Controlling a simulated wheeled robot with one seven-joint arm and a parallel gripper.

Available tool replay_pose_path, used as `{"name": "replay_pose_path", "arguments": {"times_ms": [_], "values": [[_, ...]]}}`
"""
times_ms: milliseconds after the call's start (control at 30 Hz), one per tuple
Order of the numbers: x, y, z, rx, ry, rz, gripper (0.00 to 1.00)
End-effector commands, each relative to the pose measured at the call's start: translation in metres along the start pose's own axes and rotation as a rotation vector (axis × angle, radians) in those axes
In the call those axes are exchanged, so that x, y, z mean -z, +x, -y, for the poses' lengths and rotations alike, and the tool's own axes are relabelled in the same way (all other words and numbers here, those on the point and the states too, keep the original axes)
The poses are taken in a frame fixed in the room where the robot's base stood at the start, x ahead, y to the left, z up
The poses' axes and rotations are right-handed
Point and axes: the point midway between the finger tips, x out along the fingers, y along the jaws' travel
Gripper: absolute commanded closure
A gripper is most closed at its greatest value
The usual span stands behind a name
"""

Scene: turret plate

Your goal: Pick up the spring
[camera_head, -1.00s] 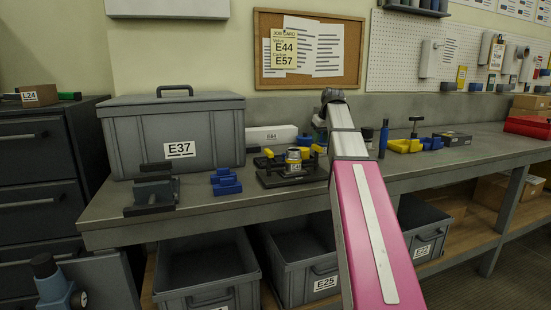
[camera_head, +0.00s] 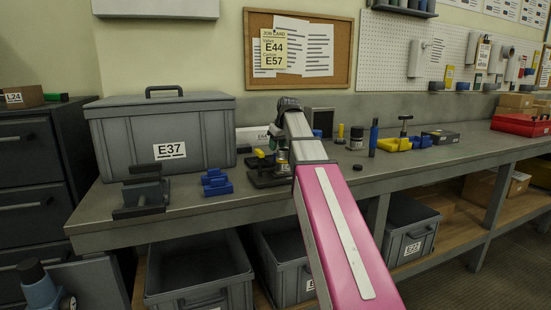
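I cannot make out a spring for certain in this view. A dark turret plate fixture (camera_head: 268,180) sits on the bench, partly hidden by my arm, with a yellow-marked part (camera_head: 282,156) on it. My pink and white arm reaches up over the bench, and its dark far joint is above the fixture. My gripper cannot be made out; it seems hidden behind the arm.
A grey lidded box E37 (camera_head: 165,135), a dark vise-like block (camera_head: 143,190) and a blue block (camera_head: 216,182) stand left. Open bins are below.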

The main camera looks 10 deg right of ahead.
Motion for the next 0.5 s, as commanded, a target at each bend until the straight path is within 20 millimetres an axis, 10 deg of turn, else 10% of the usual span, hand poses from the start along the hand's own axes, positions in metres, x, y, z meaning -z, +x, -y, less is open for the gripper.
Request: {"name": "replay_pose_path", "arguments": {"times_ms": [500], "values": [[0.000, 0.051, -0.004, 0.000, 0.000, 0.000, 0.61]]}}
